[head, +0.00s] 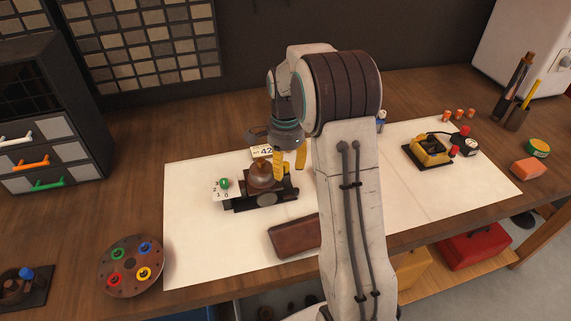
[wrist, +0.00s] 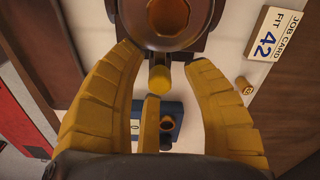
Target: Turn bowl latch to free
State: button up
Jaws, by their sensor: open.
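The brown bowl device (head: 261,172) stands on a dark base on the white mat. In the wrist view its round bowl (wrist: 178,18) is at the top. A short yellow knob (wrist: 159,78), which looks like the latch, sticks out below it. My gripper (head: 289,172) is open over the right side of the device, fingers pointing down. In the wrist view my gripper (wrist: 163,72) has its yellow fingers on both sides of the knob, with visible gaps. I cannot tell whether any finger touches it. In the head view my fingers partly hide the device's right side.
A number card with a green knob (head: 224,184) is at the device's left, and a job card (head: 262,152) behind it. A brown case (head: 293,237) lies in front. A yellow device (head: 430,151) stands at right. The mat's front left is clear.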

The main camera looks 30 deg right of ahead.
jog(key=shift+c, duration=0.4)
grip_shut()
jog(key=shift+n, duration=0.3)
jog(key=shift+s+n, duration=0.1)
jog(key=shift+n, duration=2.6)
jog(key=shift+o, duration=0.4)
grip_release()
